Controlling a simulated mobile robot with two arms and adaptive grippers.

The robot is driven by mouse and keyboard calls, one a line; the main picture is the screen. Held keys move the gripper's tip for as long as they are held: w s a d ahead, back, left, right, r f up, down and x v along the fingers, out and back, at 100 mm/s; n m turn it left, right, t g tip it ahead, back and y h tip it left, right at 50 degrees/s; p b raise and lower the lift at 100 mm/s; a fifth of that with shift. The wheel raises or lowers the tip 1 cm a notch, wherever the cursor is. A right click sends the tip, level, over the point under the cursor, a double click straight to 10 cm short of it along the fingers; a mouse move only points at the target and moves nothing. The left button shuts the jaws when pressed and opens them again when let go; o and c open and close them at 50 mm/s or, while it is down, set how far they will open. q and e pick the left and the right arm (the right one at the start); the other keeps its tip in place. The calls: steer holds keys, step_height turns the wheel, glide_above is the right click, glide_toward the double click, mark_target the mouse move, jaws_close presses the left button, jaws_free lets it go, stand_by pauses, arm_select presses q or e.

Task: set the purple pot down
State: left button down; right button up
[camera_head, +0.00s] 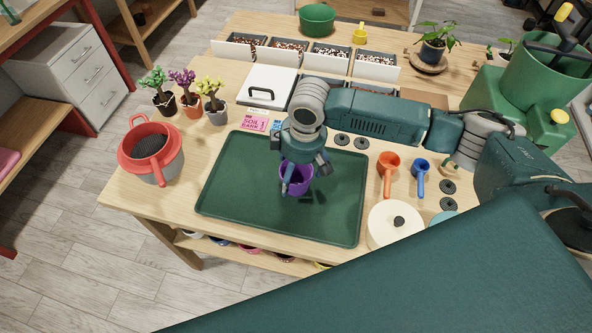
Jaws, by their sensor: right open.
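The purple pot (297,184) is upright over the middle of the dark green tray (235,190) on the wooden table. It appears to rest on the tray, but its base is hard to make out. My right gripper (304,172) is right above it with its jaws open. One finger shows in front of the pot and the other at its right side, and they hide part of the pot. I cannot tell whether the fingers touch it. My left gripper is not in view.
A red-rimmed grey bucket (165,160) and several small potted plants (190,105) stand left of the tray. Orange (388,172) and blue (420,177) scoops and a cream lidded pot (394,225) are to the right. Bins line the back. Most of the tray around the pot is bare.

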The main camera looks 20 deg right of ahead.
mark_target(300, 177)
steer(key=shift+r, duration=0.1)
steer(key=shift+r, duration=0.2)
step_height(300, 177, up, 12)
steer(key=s+b, duration=0.1)
steer(key=b, duration=0.1)
steer(key=shift+s+d+f, duration=0.15)
steer(key=shift+d, duration=0.25)
steer(key=shift+f, duration=0.1)
